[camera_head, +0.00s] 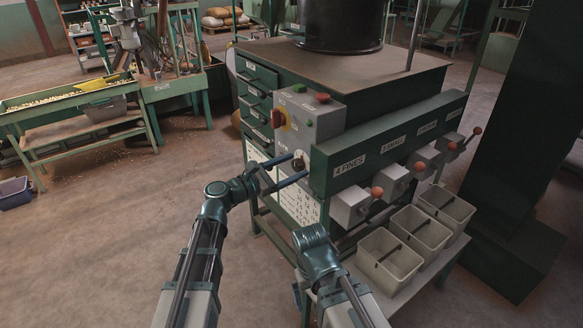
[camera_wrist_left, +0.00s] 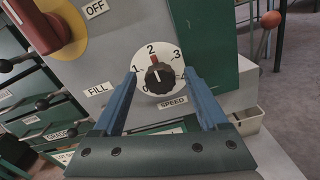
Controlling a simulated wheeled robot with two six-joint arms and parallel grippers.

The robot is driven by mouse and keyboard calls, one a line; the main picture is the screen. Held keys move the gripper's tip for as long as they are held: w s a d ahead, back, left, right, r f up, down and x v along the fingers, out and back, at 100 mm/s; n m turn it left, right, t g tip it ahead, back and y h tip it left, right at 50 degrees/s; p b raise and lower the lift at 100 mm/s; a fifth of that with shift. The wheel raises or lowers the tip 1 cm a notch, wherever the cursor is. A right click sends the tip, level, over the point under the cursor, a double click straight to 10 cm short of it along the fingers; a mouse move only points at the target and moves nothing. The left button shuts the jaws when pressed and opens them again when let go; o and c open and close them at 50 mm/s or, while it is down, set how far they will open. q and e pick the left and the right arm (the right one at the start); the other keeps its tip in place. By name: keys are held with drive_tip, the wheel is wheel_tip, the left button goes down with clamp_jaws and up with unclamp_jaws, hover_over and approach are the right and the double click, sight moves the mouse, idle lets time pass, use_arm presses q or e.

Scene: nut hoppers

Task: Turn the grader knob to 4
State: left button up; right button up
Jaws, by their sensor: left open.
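The grader's speed knob (camera_wrist_left: 159,79) is black with a red pointer line and sits on a round white dial (camera_wrist_left: 171,56) marked 0 to 4. The red line points up at about the 2. A SPEED label (camera_wrist_left: 173,102) is under the dial. My left gripper (camera_wrist_left: 160,76) is open, with one blue finger on each side of the knob and a gap to it on both sides. In the head view the left gripper (camera_head: 301,167) is at the front of the grey control box (camera_head: 312,120), and the knob is small and partly hidden there.
A red switch on a yellow disc (camera_head: 279,118), beside OFF and FILL labels, is up and left of the dial. A green hopper front (camera_head: 390,140) juts out on the right, over grey chutes with orange-knobbed levers and several bins (camera_head: 390,262).

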use_arm(q)
clamp_jaws()
idle(0.4)
drive_tip(key=shift+m, duration=0.3)
drive_tip(key=m, duration=0.5)
drive_tip(key=shift+s+f+m, duration=0.1)
drive_tip(key=shift+m, duration=0.2)
drive_tip(key=m, duration=0.6)
drive_tip(key=shift+d+f, duration=0.1)
drive_tip(key=m, duration=0.5)
drive_tip(key=shift+f+m, duration=0.1)
drive_tip(key=shift+m, duration=0.2)
drive_tip(key=m, duration=0.5)
drive_tip(key=shift+f+m+b, duration=0.1)
drive_tip(key=shift+m+b, duration=0.25)
drive_tip(key=shift+m, duration=0.35)
